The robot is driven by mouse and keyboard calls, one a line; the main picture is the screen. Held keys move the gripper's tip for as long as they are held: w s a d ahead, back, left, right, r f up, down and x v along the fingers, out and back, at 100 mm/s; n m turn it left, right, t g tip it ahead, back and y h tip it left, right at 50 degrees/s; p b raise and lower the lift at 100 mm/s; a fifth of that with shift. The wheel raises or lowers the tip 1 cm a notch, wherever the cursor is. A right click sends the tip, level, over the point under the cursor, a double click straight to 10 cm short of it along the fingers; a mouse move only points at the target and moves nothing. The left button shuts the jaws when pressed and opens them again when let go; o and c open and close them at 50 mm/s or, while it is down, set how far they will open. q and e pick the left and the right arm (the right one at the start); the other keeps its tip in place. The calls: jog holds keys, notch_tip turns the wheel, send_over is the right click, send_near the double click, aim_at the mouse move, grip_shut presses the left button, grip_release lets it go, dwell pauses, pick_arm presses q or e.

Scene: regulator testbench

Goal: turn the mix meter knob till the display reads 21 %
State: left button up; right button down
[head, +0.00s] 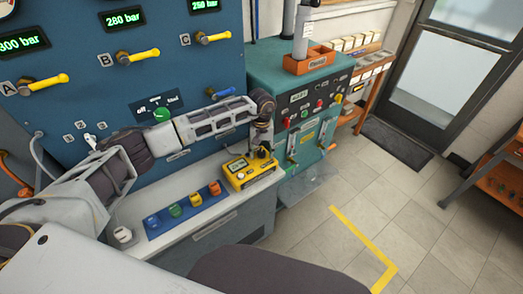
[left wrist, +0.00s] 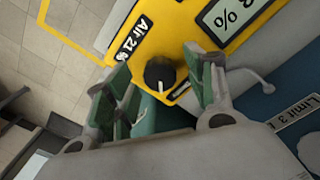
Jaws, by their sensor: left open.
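The yellow mix meter (head: 250,176) stands at the right end of the white bench in the head view. Its small display (head: 237,165) is too small to read there. In the left wrist view the black round knob (left wrist: 160,73) sits beside an "Air 21 %" label (left wrist: 133,40). The display (left wrist: 232,18) is cut off by the top edge, showing a percent sign but no full reading. My left gripper (head: 262,149) points down over the meter. In the left wrist view its open green-padded fingers (left wrist: 160,80) are on either side of the knob, apart from it.
A blue tray (head: 184,211) with several coloured fittings lies on the bench to the left of the meter. The blue panel (head: 180,60) with yellow valve levers rises behind. A teal cabinet (head: 300,90) stands to the right. The floor (head: 350,190) is open beyond it.

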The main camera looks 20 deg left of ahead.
pick_arm(q)
jog(key=c, duration=1.1)
jog(key=shift+o, duration=0.2)
